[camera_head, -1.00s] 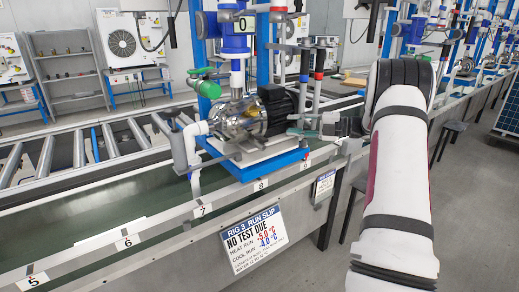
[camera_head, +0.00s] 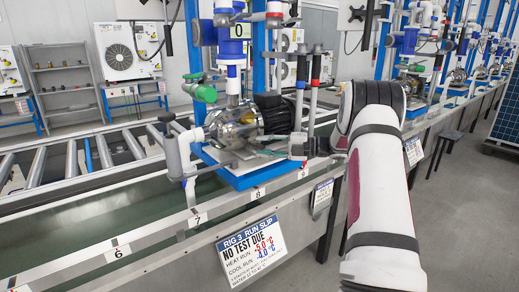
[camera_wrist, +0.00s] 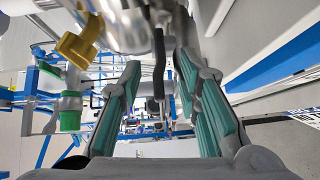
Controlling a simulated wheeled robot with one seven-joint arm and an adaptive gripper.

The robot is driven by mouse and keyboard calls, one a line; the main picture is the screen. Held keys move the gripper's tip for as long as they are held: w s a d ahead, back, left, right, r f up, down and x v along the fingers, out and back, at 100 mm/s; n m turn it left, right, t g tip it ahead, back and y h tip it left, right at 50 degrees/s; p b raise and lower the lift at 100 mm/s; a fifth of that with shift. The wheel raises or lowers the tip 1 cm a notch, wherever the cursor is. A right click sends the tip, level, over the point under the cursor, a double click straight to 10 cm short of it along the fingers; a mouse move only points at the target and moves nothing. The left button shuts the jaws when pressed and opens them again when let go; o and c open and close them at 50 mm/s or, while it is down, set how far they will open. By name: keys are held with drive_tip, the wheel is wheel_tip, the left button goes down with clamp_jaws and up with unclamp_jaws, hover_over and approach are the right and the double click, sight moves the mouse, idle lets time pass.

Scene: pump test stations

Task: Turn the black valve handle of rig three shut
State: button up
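Rig three's pump stand (camera_head: 235,128), with a shiny pump and black motor on a blue base, stands behind the slip marked RIG 3. My gripper (camera_head: 272,153) reaches in from the right, low in front of the motor. In the wrist view my gripper (camera_wrist: 158,66) has its two teal fingers apart. A dark upright bar, which looks like the black valve handle (camera_wrist: 158,62), shows between the fingertips; I cannot tell whether they touch it. In the head view I cannot make the handle out clearly near my gripper.
The run slip (camera_head: 251,248) hangs on the bench's front rail and reads NO TEST DUE. A green valve part (camera_head: 205,93) is at the rig's upper left. A yellow handle (camera_wrist: 80,45) is left of my fingers in the wrist view. Upright pipes (camera_head: 314,95) stand close beside my gripper.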

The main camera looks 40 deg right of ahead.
drive_tip(key=shift+x, duration=0.9)
clamp_jaws()
